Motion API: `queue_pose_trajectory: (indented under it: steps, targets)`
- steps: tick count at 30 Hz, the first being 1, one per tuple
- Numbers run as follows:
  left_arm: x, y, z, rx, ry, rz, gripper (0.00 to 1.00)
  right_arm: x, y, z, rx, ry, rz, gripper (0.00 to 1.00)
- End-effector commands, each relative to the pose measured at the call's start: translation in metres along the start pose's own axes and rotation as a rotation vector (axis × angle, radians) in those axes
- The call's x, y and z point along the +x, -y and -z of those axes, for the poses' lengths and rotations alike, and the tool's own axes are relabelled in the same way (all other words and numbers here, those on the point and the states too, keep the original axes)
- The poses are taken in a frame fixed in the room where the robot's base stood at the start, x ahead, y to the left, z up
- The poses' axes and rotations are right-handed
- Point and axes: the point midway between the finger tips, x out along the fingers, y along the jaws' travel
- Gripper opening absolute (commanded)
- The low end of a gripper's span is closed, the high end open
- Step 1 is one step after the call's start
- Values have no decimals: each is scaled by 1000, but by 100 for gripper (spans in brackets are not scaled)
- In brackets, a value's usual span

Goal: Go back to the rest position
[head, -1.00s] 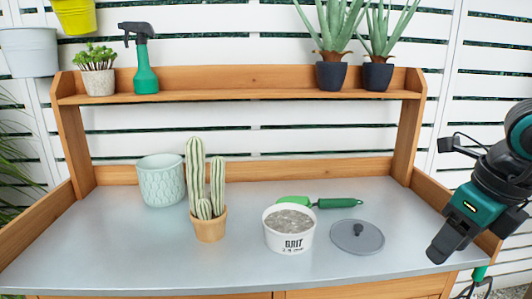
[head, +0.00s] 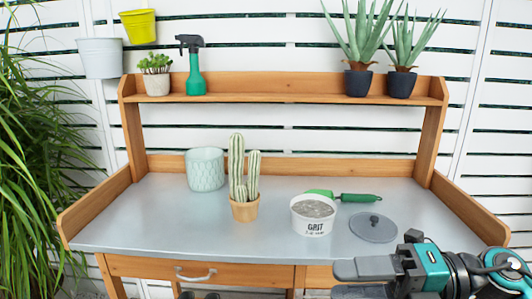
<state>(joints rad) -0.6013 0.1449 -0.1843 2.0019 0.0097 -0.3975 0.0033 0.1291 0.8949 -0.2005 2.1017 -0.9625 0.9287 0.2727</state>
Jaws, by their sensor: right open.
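My right gripper (head: 345,280) is at the lower right of the head view, in front of the bench's front edge, with its fingers pointing left. It holds nothing that I can see. My left gripper is out of view. The white grit tub (head: 313,219) stands uncovered on the metal bench top, full of grey gravel. Its grey lid (head: 373,228) lies flat to its right. A green-handled trowel (head: 345,197) lies behind the tub. A cactus in a terracotta pot (head: 244,209) stands left of the tub. A pale green patterned pot (head: 205,170) stands behind it to the left.
The wooden potting bench (head: 285,167) has raised side boards and a shelf. The shelf bears a small succulent (head: 156,84), a green spray bottle (head: 195,80) and two aloes (head: 358,83). The bench top's left front is clear. A leafy plant (head: 35,170) stands at the far left.

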Motion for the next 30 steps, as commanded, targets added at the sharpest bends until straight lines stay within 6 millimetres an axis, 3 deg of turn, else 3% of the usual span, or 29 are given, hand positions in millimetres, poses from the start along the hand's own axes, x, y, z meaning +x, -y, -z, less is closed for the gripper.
queue_pose_trajectory:
  steps: [2, 5, 8, 9, 11, 12, 15, 18, 21, 24, 30]
  targets:
    - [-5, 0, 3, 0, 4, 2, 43, 7, -3, -14, 190, 156, -205, 49]
    - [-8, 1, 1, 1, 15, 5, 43, 1, 16, -36, 449, 389, -402, 49]
    - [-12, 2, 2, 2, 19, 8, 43, -12, 61, -47, 744, 644, -530, 49]
    - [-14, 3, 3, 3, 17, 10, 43, -19, 86, -46, 870, 750, -561, 49]
    - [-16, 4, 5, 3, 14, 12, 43, -26, 128, -34, 1068, 906, -585, 49]
    - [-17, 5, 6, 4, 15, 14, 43, -30, 155, -22, 1195, 1001, -588, 49]
    - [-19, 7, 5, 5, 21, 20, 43, -33, 211, 17, 1461, 1182, -561, 49]
    - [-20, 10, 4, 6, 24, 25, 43, -30, 248, 57, 1662, 1299, -517, 49]
    - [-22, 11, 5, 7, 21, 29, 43, -25, 269, 86, 1792, 1365, -480, 49]
    - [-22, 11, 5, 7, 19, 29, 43, -23, 278, 101, 1857, 1394, -458, 49]
    - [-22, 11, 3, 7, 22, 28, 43, -22, 281, 105, 1873, 1401, -451, 49]
